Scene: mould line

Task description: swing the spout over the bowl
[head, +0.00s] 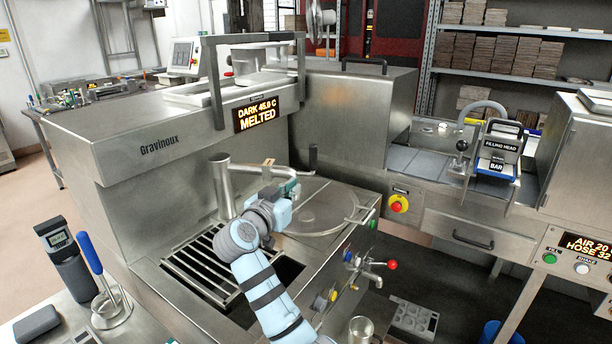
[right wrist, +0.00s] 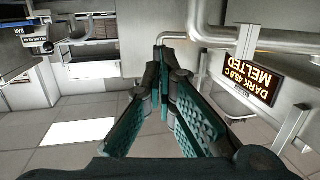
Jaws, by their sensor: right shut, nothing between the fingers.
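The spout (head: 222,188) is a steel riser at the front of the Gravinoux machine, with a horizontal pipe running right from its top. A short upright grip (head: 312,158) stands near the pipe's far end, behind the round bowl (head: 325,210). A steel pipe also crosses the top of the right wrist view (right wrist: 255,38). My right gripper (head: 287,188) is beside the pipe, at the bowl's left edge. Its teal fingers (right wrist: 161,60) are shut and empty, with a thin bent bar just beyond the tips. Contact cannot be told. My left gripper is not in view.
A slotted grate (head: 205,262) lies left of the bowl, under the riser. A display (head: 257,113) reads MELTED. A blue-handled ladle (head: 90,255) stands front left.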

